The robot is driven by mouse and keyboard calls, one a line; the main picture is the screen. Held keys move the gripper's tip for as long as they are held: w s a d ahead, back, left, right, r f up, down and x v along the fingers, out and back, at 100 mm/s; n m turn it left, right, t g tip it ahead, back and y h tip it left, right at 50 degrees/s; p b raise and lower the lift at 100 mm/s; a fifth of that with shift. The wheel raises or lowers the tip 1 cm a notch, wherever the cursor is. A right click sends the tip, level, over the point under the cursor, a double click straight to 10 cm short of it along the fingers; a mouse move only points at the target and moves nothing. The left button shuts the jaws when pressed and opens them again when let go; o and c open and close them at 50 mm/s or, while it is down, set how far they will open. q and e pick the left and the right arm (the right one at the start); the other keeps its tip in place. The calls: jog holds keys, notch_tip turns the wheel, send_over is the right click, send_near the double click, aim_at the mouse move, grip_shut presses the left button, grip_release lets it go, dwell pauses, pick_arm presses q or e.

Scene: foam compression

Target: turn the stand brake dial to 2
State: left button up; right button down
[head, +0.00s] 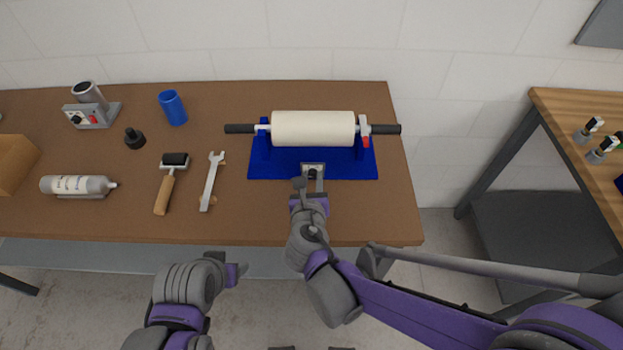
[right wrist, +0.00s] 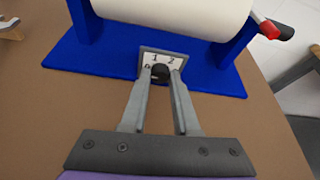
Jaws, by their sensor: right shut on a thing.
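The blue stand (head: 262,166) sits on the brown table and carries a cream foam roll (head: 312,128) on a dark-ended bar. It also shows in the right wrist view (right wrist: 105,55). At its front edge is a small pale dial plate (right wrist: 178,55) marked 0, 1 and 2, with a black brake dial (right wrist: 160,72) below the numbers. My right gripper (right wrist: 161,75) is shut on the dial, one finger on each side. The dial's pointer cannot be made out. In the head view my right gripper (head: 310,182) partly covers the plate. My left gripper (head: 238,273) is in front of the table, away from the stand.
A red-tipped clamp (head: 365,138) is at the roll's right end. Left of the stand lie a wrench (head: 211,182), a hand roller (head: 169,182), a blue cup (head: 173,107) and a bottle (head: 78,185). Another wooden table (head: 555,108) stands at the right, across a gap.

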jog(key=m+y, duration=0.2)
jog(key=m+b, duration=0.1)
jog(key=shift+d+m+y, duration=0.25)
jog(key=shift+m+y, duration=0.05)
jog(key=shift+y, duration=0.1)
dwell(0.4)
jog(key=c, duration=0.7)
grip_release()
jog(key=shift+o, duration=0.2)
jog(key=p+v, duration=0.1)
jog(key=v, duration=0.9)
jog(key=shift+s+r+p, duration=0.1)
jog(key=shift+s+p, duration=0.25)
jog(key=shift+s, duration=0.05)
